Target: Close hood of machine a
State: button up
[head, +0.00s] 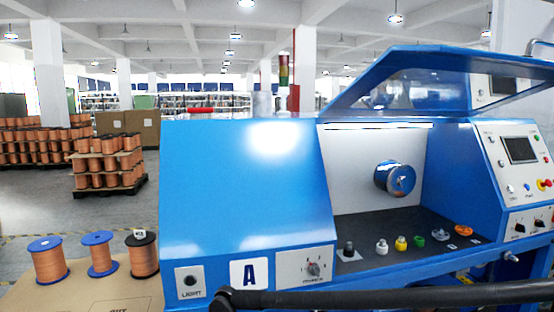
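My gripper is not in view.
Several small pulleys, one of them yellow (401,243), stand on the dark bay floor. A control panel (520,150) is at right. A black bar (400,297) crosses the bottom front. Copper wire spools (102,254) stand at lower left; open floor (80,215) lies behind them.

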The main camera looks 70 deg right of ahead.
aim_at(432, 92)
jog(key=k+z, duration=0.25)
jog(key=k, duration=0.45)
jog(key=z, duration=2.25)
